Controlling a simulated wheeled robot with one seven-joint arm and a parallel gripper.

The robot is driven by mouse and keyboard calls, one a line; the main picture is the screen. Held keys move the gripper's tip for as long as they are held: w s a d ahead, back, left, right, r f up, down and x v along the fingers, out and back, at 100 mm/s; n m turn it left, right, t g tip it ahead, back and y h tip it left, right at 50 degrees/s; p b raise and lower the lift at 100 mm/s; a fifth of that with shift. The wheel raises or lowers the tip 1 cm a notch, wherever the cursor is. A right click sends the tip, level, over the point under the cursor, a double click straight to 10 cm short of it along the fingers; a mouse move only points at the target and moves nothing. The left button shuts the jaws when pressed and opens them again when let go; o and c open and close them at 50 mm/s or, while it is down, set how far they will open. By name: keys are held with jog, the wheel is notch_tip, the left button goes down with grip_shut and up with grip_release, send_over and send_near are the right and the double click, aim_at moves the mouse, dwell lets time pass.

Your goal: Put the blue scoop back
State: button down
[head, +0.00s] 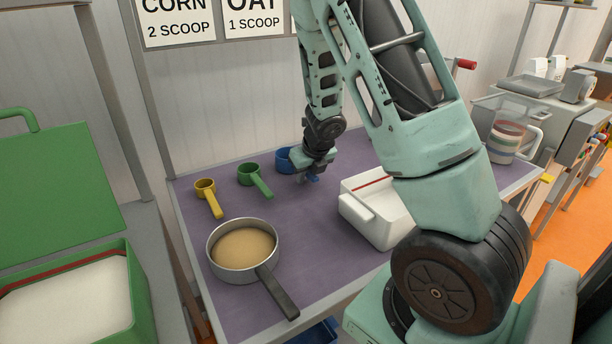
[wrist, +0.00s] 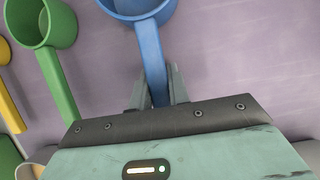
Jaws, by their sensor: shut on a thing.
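The blue scoop (head: 284,158) is at the back of the purple table, to the right of the green scoop (head: 249,175). My gripper (head: 311,176) is at its handle. In the wrist view the blue scoop (wrist: 151,40) has its handle running down between the two fingers of my gripper (wrist: 158,88), which are shut on it. The cup is upright with its opening showing. I cannot tell whether the scoop touches the table. My gripper hides part of the handle in the head view.
A yellow scoop (head: 206,190) lies left of the green one. A pan of grain (head: 214,262) stands in front. A white container (head: 356,226) stands to the right, partly behind my arm. A green bin (head: 135,312) is at the left. The table's middle (head: 300,225) is clear.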

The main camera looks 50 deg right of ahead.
jog(key=c, duration=1.3)
grip_release()
jog(key=shift+f, duration=0.1)
jog(key=shift+r, duration=0.25)
jog(key=p+v, duration=0.6)
jog(key=v, duration=0.6)
jog(key=w+a+r+m+t, duration=0.1)
jog(key=a+r+m, duration=0.3)
jog(key=a+m, duration=1.05)
jog(key=s+a+m+g, duration=0.1)
jog(key=s+a+m, duration=0.2)
jog(key=s+a, duration=0.4)
jog(key=s+a+r+m+g+y, duration=0.1)
jog(key=s+a+m+g, duration=0.1)
jog(key=s+a+m, duration=0.2)
jog(key=s+a+r+m+g, duration=0.1)
jog(key=s+a+m, duration=0.3)
jog(key=s+a, duration=0.6)
jog(key=shift+s+a+r+g+y, duration=0.2)
jog(key=shift+s+a+g+y, duration=0.15)
jog(key=shift+s+g, duration=0.35)
